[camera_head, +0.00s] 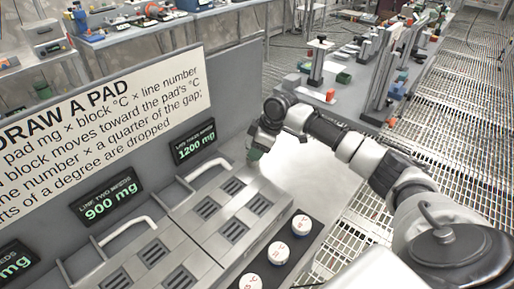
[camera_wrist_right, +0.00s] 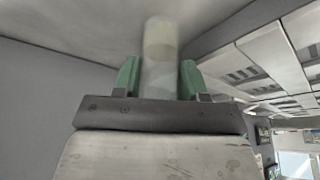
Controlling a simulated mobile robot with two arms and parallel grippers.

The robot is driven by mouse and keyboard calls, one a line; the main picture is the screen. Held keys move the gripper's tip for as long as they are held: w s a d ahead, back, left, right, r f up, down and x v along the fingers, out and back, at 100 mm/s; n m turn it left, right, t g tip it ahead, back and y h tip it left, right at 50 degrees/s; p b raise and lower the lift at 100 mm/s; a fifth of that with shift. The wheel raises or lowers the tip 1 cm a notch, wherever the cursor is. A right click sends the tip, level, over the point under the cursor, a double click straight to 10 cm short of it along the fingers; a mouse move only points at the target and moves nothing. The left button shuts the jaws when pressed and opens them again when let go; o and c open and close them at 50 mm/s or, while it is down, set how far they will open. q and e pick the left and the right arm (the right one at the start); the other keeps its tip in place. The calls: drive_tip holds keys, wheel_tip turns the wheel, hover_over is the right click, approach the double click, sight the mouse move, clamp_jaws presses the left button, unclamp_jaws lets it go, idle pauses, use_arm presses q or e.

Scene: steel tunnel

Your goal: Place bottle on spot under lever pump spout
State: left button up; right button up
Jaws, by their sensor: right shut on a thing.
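My right gripper (camera_head: 254,155) is beside the end of the grey panel in the head view, with its arm reaching in from the right. In the right wrist view its two green fingers (camera_wrist_right: 160,78) stand on either side of a pale, translucent cylinder, which looks like the bottle (camera_wrist_right: 160,45), and are shut on it. The bottle sticks out beyond the fingertips. I cannot make out the bottle in the head view, where the wrist and fingers hide that place. I cannot pick out a lever pump, spout or spot in either view. My left gripper is not in view.
A grey bench top with slotted metal plates (camera_head: 205,208) and handles lies below the sign board (camera_head: 95,110). Small displays (camera_head: 195,146) are on the panel. White round caps (camera_head: 301,225) stand on a dark strip. A workbench (camera_head: 352,75) with equipment stands behind; grating floor lies right.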

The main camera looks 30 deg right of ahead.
drive_tip(key=o, duration=1)
drive_tip(key=shift+f, duration=0.1)
drive_tip(key=shift+c, duration=0.2)
